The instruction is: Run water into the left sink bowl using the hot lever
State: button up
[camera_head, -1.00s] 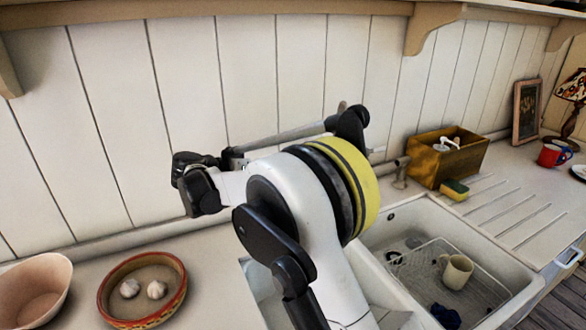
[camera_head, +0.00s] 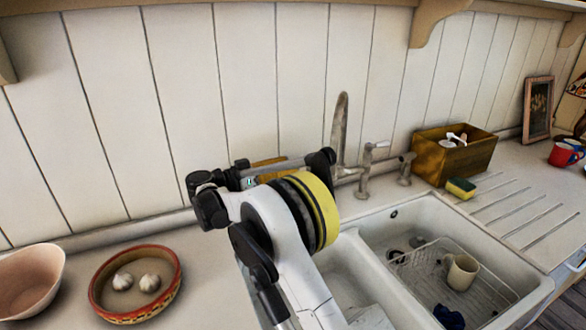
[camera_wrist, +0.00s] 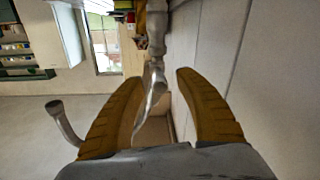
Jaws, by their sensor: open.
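The tap's tall curved grey spout (camera_head: 341,125) rises behind the sink, beside the wall. A lever valve (camera_head: 366,170) with a pale handle stands to its right. I cannot tell which lever is hot, and my arm may hide other tap parts. The left sink bowl (camera_head: 345,262) is partly covered by my arm, and I see no water running. My gripper (camera_wrist: 155,98) has its ochre fingers apart in the wrist view, with a metal tap part (camera_wrist: 154,82) in line between them. Contact cannot be told. In the head view, the gripper is mostly hidden behind my arm.
The right bowl holds a wire rack (camera_head: 470,292) and a cream mug (camera_head: 461,271). A wooden box (camera_head: 457,158) and a sponge (camera_head: 461,188) stand right of the tap. A dish with garlic (camera_head: 135,305) and a pink bowl (camera_head: 30,280) sit left.

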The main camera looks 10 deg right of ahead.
aim_at(310, 161)
jog(key=shift+x, duration=0.85)
grip_shut()
